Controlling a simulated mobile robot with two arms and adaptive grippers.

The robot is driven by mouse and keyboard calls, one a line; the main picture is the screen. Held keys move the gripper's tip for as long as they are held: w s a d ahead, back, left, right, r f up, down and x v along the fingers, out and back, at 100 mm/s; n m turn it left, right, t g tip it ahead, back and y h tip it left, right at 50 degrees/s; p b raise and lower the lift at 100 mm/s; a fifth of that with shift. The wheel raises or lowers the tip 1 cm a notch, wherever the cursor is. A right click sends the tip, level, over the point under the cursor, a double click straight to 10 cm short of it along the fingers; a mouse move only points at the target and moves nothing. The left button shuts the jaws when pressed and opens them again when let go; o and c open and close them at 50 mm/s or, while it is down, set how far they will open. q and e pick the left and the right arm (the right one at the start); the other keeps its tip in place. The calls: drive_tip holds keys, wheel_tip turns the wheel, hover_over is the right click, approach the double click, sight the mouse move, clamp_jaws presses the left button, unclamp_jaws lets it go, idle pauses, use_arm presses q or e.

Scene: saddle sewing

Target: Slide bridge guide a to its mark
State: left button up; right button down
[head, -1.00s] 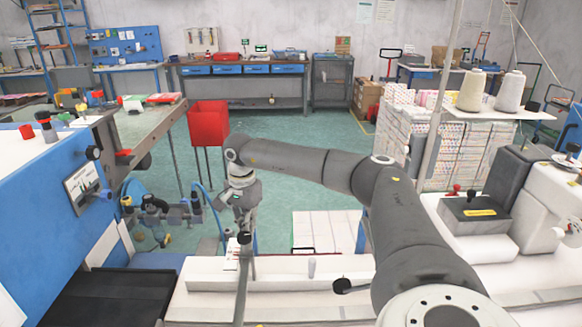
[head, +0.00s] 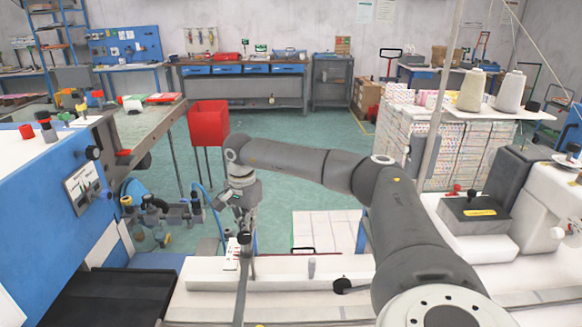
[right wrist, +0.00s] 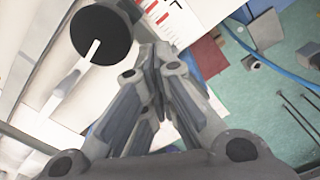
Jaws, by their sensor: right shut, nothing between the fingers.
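My right gripper (head: 244,228) is shut and empty, pointing down at the back edge of the white machine bed. A black knob (head: 244,238) on a long grey bar (head: 241,285) is right below its fingertips; I cannot tell whether they touch. This looks like a bridge guide, but no letter is readable on it. In the right wrist view the shut fingertips (right wrist: 155,55) are beside a large black round knob (right wrist: 101,33) with a white rod. A white scale with red marks (right wrist: 162,15) lies just past the tips. My left gripper is not in view.
A second black knob (head: 342,286) is on the bed at the right. A red bin (head: 208,123) stands behind. The white bed (head: 285,272) is mostly clear between the knobs.

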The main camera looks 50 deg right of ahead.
drive_tip(key=shift+s+a, duration=0.15)
drive_tip(key=shift+s+a, duration=0.35)
drive_tip(key=shift+a, duration=0.15)
drive_tip(key=shift+s+a, duration=0.15)
idle(0.5)
drive_tip(key=shift+r+p, duration=0.1)
drive_tip(key=shift+p, duration=0.3)
drive_tip(key=shift+r, duration=0.2)
wheel_tip(320, 180, up, 6)
drive_tip(key=p, duration=0.5)
drive_tip(key=shift+r, duration=0.25)
idle(0.6)
drive_tip(key=shift+f, duration=0.1)
idle(0.4)
